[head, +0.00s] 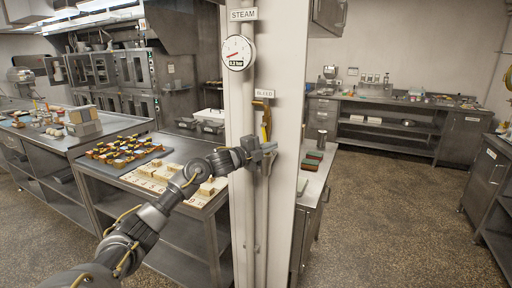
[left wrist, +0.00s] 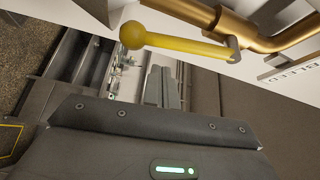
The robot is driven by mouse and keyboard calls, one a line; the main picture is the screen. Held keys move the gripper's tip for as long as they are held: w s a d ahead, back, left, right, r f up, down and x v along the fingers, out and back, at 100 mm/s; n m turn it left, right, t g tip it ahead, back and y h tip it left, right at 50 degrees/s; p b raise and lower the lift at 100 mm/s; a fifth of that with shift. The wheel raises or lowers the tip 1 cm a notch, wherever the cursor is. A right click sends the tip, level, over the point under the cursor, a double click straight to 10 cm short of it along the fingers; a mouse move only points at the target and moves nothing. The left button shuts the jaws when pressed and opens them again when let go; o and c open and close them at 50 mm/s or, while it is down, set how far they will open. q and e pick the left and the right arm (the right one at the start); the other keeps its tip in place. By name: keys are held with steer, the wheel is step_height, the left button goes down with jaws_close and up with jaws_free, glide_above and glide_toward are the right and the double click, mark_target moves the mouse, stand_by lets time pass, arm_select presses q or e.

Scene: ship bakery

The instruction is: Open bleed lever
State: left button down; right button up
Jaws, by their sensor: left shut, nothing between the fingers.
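The bleed lever (head: 265,131) is a yellow bar on a brass pipe (head: 262,104), below the BLEED sign (head: 264,93) on the white column. In the head view it hangs down from the pipe. In the left wrist view the lever (left wrist: 185,43) runs across the top, with a round knob at its left end and its pivot at the right on the brass pipe (left wrist: 275,38). My left gripper (head: 268,150) is shut and empty at the lever's lower end. In the left wrist view its fingers (left wrist: 162,86) lie just below the bar; I cannot tell whether they touch it. My right gripper is out of view.
A round gauge (head: 237,53) under a STEAM sign (head: 243,14) is on the column above. A steel table (head: 140,198) with baked goods and white boards lies left, under my arm. A counter (head: 318,165) stands behind the column. Open floor lies to the right.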

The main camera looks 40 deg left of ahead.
arm_select(q)
steer(key=d+b+v, duration=0.1)
steer(key=b+v, duration=0.3)
steer(key=v, duration=0.5)
steer(key=shift+s, duration=0.55)
